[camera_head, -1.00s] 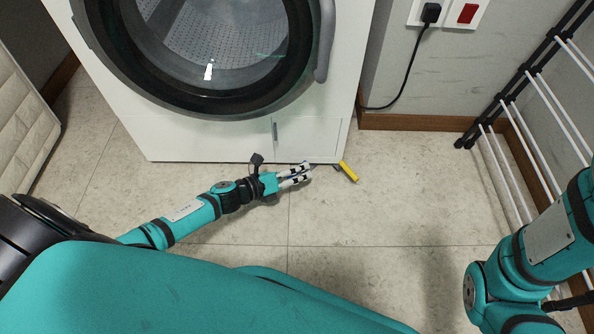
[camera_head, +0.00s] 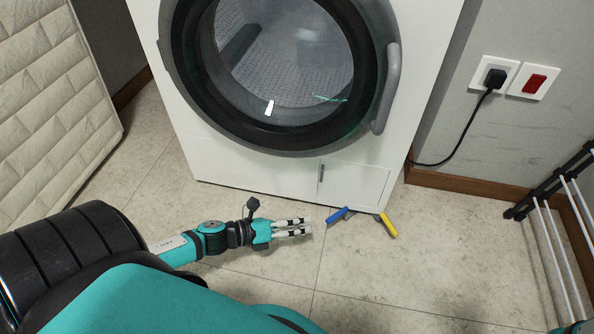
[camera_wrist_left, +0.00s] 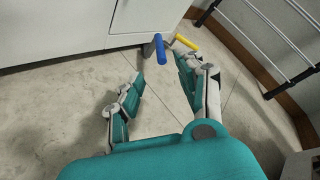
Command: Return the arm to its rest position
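My left arm reaches in low from the left over the floor. My left gripper (camera_head: 308,227) is empty, left of the blue handle (camera_head: 338,215) with a small gap between them. In the left wrist view the fingers of this gripper (camera_wrist_left: 163,75) are spread apart with bare floor between them. The blue handle (camera_wrist_left: 160,48) shows just past the fingertips there, with a yellow handle (camera_wrist_left: 186,41) behind it. My right gripper is out of view; only a bit of teal, likely my right arm, shows at the lower right corner.
A white washing machine (camera_head: 250,173) with a round door stands ahead. The yellow handle (camera_head: 388,224) lies by its lower right corner. A quilted mattress (camera_head: 50,100) leans at left. A rack (camera_head: 560,230) stands at right. Tiled floor is clear in the middle.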

